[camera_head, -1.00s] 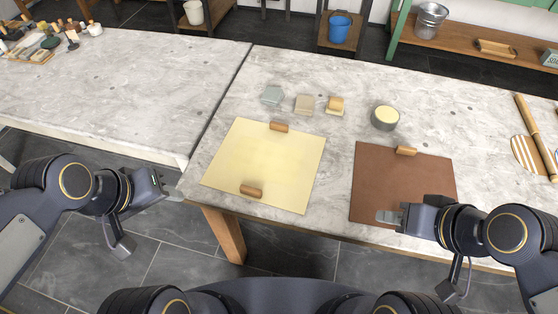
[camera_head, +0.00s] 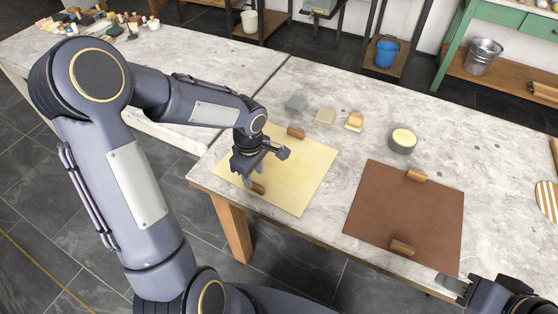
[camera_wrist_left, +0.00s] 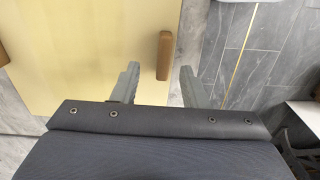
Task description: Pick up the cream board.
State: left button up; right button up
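The cream board (camera_head: 300,180) lies flat on the marble table, with one wooden handle (camera_head: 296,132) near its far edge and another wooden handle (camera_head: 258,188) near its front edge. My left gripper (camera_head: 260,170) hangs over the front part of the board, partly hiding it. In the left wrist view my left gripper (camera_wrist_left: 158,80) is open, with nothing between its fingertips. The front handle (camera_wrist_left: 164,55) shows beyond the fingers, roughly in line with the gap. My right gripper (camera_head: 450,285) is by the table's front edge at the lower right; its opening is not clear.
A brown board (camera_head: 405,210) with two wooden handles lies right of the cream board. A round tin (camera_head: 402,141) and several small blocks (camera_head: 325,117) stand behind. A second marble table (camera_head: 190,65) adjoins on the left. A striped round item (camera_head: 546,200) is at the right.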

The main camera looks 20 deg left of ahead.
aim_at(255, 184)
pick_arm(q)
jog(key=f, duration=0.4)
jog(key=shift+s+d, duration=0.1)
jog(key=shift+s, duration=0.15)
grip_shut()
